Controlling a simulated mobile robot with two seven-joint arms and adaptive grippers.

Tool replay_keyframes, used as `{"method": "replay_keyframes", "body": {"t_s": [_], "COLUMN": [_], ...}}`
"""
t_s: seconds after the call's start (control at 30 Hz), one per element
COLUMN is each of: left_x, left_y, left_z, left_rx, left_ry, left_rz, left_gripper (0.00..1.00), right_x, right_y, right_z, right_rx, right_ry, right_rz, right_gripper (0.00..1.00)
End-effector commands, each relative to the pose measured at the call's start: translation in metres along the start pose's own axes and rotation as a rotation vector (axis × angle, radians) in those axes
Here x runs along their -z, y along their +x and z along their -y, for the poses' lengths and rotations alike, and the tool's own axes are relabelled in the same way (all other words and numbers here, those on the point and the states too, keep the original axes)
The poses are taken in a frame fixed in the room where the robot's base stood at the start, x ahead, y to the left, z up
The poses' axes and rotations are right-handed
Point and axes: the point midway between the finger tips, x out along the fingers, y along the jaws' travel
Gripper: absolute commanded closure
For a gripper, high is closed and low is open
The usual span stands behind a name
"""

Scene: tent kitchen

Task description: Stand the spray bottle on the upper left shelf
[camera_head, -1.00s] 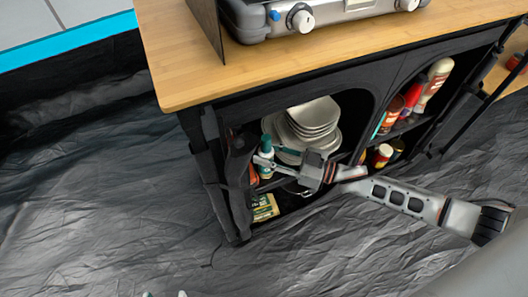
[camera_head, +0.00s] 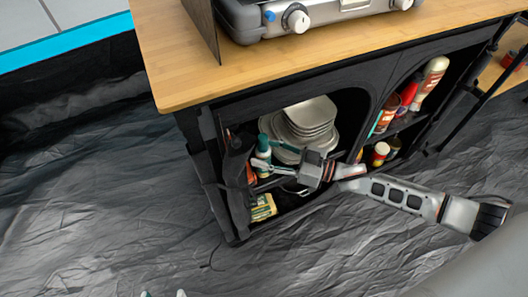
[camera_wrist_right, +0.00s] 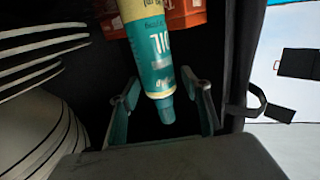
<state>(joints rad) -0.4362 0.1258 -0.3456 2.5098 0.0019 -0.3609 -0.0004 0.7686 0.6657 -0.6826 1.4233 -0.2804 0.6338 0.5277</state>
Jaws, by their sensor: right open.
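The spray bottle (camera_head: 263,151), with a teal top and pale label, stands on the upper left shelf at the left end of the cabinet, left of the plates. In the right wrist view a cream and teal bottle (camera_wrist_right: 154,50) shows, its teal tip pointing down between the fingers. My right gripper (camera_head: 266,158) reaches into the left compartment. Its fingers are open on either side of the bottle in the wrist view (camera_wrist_right: 163,92), with gaps at both sides. My left gripper (camera_head: 164,294) shows only two fingertips, apart, at the bottom edge.
Stacked plates (camera_head: 311,118) stand close to the right gripper. A yellow-green packet (camera_head: 263,207) lies on the lower shelf. Several bottles and jars (camera_head: 408,92) fill the right compartment. A stove (camera_head: 300,18) sits on the wooden top (camera_head: 175,75).

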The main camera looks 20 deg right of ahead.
Motion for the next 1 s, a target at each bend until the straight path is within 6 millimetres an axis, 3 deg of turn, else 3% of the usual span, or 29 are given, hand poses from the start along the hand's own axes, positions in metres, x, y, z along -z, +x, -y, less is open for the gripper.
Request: {"method": "replay_keyframes", "body": {"t_s": [0.13, 0.5, 0.7, 1.0], "left_x": [0.005, -0.014, -0.017, -0.017], "left_y": [0.0, -0.004, -0.004, -0.004], "left_z": [0.003, 0.007, 0.009, 0.009], "left_rx": [0.005, 0.01, 0.014, 0.012], "left_ry": [0.013, 0.047, 0.052, 0.051], "left_rz": [-0.007, 0.041, 0.047, 0.045], "left_gripper": [0.61, 0.61, 0.61, 0.61], "right_x": [0.002, 0.0, -0.001, -0.001], "right_y": [-0.028, -0.098, -0.113, -0.115], "right_z": [-0.001, -0.001, 0.0, 0.0], "right_rx": [-0.001, -0.001, 0.0, -0.001], "right_ry": [-0.001, -0.001, 0.0, 0.0], "right_rz": [0.003, 0.003, 0.003, 0.002], "right_gripper": [0.53, 0.53, 0.53, 0.53]}}
